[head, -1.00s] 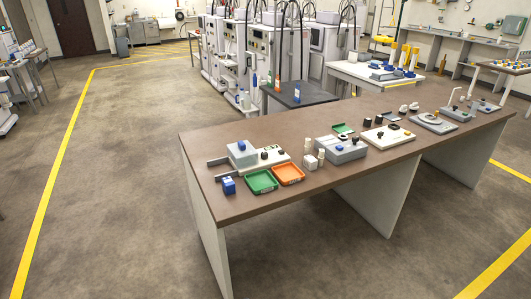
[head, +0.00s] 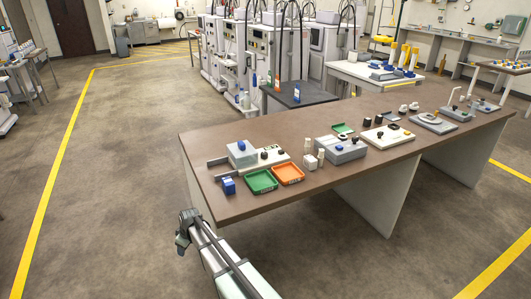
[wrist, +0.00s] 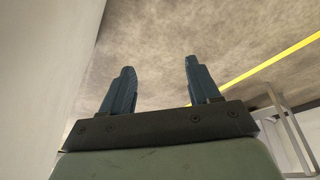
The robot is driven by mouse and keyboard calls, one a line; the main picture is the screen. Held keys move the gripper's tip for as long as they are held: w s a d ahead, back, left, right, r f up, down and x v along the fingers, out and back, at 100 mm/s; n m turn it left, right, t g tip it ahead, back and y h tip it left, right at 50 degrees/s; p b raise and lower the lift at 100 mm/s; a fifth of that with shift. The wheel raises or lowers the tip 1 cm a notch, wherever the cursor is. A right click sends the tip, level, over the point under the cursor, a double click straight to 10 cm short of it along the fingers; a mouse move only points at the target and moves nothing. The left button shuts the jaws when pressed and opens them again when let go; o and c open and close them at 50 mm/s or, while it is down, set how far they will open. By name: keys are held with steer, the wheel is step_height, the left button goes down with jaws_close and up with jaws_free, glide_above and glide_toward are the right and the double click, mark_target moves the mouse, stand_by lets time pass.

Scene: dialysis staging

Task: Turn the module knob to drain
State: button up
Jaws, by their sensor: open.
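Several modules with small dark knobs stand on the brown table; their labels are too small to read, so I cannot tell which knob has the drain setting. A pale module (head: 268,158) with dark knobs is at the left. A grey module (head: 340,151) with a dark knob is at the middle, and a white board (head: 388,138) with a dark knob is right of it. My gripper (wrist: 158,70) is open and empty in the wrist view, with two dark blue fingers apart. No knob is in the wrist view. In the head view my arm is below the table's front left corner.
A pale upright surface (wrist: 45,70) is close at left in the wrist view. Open floor (head: 110,190) lies left of the table.

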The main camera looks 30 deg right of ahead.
steer(key=w+a+r+n+t, duration=0.2)
steer(key=w+r+t, duration=0.1)
steer(key=w+r, duration=1.3)
steer(key=w+d+r+n+y, duration=0.1)
steer(key=w+d+r, duration=0.2)
steer(key=r, duration=0.3)
steer(key=w+d+r, duration=0.2)
steer(key=d+r, duration=0.2)
steer(key=r, duration=0.2)
steer(key=shift+m+g, duration=0.8)
steer(key=shift+g, duration=0.1)
steer(key=s+d+r, duration=0.1)
steer(key=d+r, duration=0.1)
steer(key=d, duration=0.8)
steer(key=s+d+r, duration=0.1)
steer(key=d+r, duration=0.2)
steer(key=d, duration=0.7)
steer(key=s+d+r, duration=0.2)
steer(key=d+r, duration=0.1)
steer(key=d, duration=0.8)
steer(key=r+m+g, duration=0.1)
steer(key=r, duration=0.1)
glide_above(264, 153)
steer(key=s+d, duration=0.4)
steer(key=x, duration=1.4)
steer(key=shift+s+d, duration=0.1)
steer(key=shift+d, duration=0.1)
